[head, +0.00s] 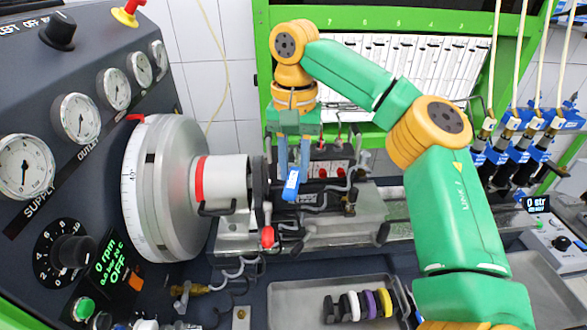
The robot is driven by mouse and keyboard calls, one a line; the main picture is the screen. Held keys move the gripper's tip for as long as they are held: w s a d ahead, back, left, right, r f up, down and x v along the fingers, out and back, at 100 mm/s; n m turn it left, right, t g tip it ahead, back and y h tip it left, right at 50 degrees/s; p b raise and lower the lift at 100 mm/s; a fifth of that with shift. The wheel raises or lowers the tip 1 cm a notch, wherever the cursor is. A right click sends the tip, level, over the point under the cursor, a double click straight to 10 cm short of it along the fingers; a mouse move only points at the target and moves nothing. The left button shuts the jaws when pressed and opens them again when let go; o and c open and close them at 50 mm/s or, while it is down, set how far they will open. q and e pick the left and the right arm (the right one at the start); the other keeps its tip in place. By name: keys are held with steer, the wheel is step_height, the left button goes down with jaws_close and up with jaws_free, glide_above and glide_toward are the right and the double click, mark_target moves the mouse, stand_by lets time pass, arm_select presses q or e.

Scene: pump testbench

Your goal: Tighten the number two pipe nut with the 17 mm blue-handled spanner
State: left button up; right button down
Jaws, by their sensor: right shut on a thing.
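My right gripper (292,168) points down over the middle of the bench and is shut on a small blue piece with a pale label, which looks like the blue spanner handle (291,186). The spanner's jaw end cannot be made out. Behind and below it is the pump with its pipes (325,168), a crowd of dark and grey metal parts with red caps. The number two pipe nut is too small to tell apart, and I cannot tell whether the spanner touches it. My left gripper is not in view.
A large graduated drum (165,187) and a gauge panel (75,120) stand at left. Injectors with lines (515,130) stand at right.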

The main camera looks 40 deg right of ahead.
steer(key=shift+d, duration=0.1)
stand_by(0.3)
steer(key=shift+w+d, duration=0.35)
steer(key=shift+w, duration=0.05)
stand_by(0.4)
steer(key=shift+w+d, duration=0.35)
steer(key=shift+w+d, duration=0.25)
stand_by(0.4)
stand_by(0.6)
